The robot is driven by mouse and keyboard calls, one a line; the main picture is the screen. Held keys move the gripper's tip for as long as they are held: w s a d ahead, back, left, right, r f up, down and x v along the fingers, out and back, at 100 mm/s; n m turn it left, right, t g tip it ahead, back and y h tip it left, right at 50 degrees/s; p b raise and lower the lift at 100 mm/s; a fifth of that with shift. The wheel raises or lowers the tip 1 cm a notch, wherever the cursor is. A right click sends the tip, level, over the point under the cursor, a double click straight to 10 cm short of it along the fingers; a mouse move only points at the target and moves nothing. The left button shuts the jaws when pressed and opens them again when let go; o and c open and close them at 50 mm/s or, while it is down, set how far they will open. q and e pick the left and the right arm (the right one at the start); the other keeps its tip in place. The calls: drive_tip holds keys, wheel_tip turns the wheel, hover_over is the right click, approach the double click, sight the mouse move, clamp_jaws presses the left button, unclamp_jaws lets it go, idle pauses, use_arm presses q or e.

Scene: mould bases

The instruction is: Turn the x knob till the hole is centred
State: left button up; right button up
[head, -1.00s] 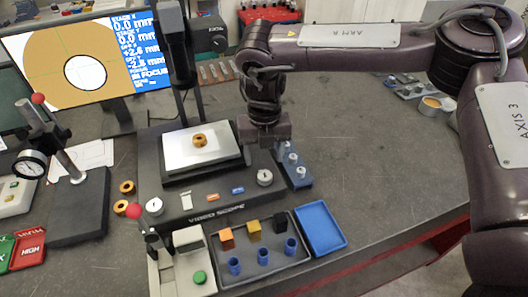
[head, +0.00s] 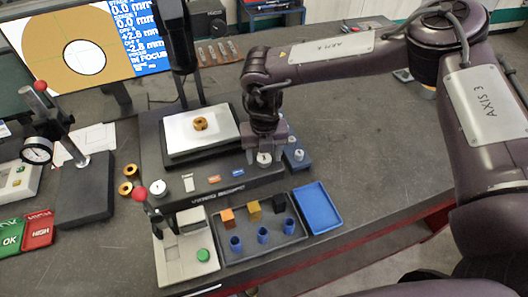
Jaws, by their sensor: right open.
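The video scope (head: 225,188) stands on the bench with a brass-coloured ring (head: 200,124) on its white stage (head: 178,139). One silver knob (head: 158,188) is at the left of its base and another silver knob (head: 264,159) at the right; I cannot read which is x. My right gripper (head: 264,150) points down, open, with its fingers at the right knob; I cannot tell if they touch it. The monitor (head: 115,72) shows an orange ring whose white hole sits low and right of the screen centre, with offsets near +2.6 and -2.8 mm. My left gripper is out of view.
A blue block with silver pegs (head: 297,155) stands close right of the gripper. In front are a dark tray (head: 262,250) of coloured parts and an empty blue tray (head: 318,210). A dial gauge (head: 37,150) stands left. The bench at right is clear.

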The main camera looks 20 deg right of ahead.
drive_tip(key=c, duration=1)
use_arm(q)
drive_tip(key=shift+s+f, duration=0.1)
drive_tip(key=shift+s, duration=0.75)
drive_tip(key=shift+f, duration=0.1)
use_arm(e)
drive_tip(key=n+b, duration=0.1)
drive_tip(key=n, duration=0.2)
drive_tip(key=shift+w+n, duration=0.1)
drive_tip(key=shift+n, duration=0.2)
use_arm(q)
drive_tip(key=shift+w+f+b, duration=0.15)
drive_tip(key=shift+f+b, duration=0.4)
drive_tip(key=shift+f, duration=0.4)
use_arm(e)
drive_tip(key=shift+a+n, duration=0.1)
drive_tip(key=shift+n, duration=1.8)
drive_tip(key=shift+r, duration=0.1)
drive_tip(key=o, duration=1)
